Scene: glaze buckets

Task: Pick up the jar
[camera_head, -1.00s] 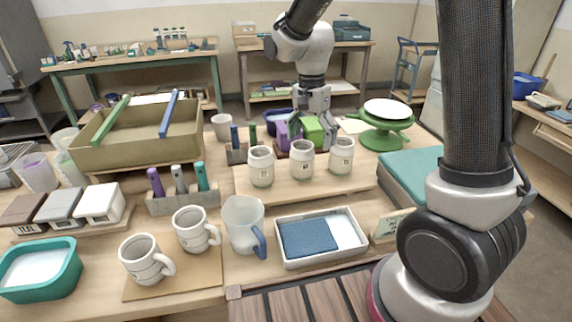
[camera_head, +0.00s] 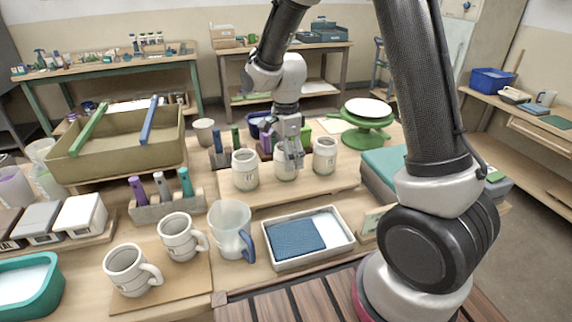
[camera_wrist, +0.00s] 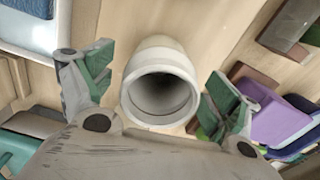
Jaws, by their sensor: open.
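Three pale jars stand in a row on a low wooden board: the left jar (camera_head: 245,170), the middle jar (camera_head: 284,172) and the right jar (camera_head: 324,156). My gripper (camera_head: 290,160) is over the middle jar and partly covers it in the head view. In the wrist view my gripper (camera_wrist: 160,90) is open, with one finger to each side of a single upright jar (camera_wrist: 161,85). That jar's round dark mouth faces the camera. It lies between the fingers with a gap on each side, and nothing is gripped.
Tool holders and purple and green blocks (camera_wrist: 275,118) stand close behind the jars. In front are a white tray with a blue cloth (camera_head: 300,262), a clear pitcher (camera_head: 231,228) and two mugs (camera_head: 128,270). A green turntable (camera_head: 366,128) stands at the right.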

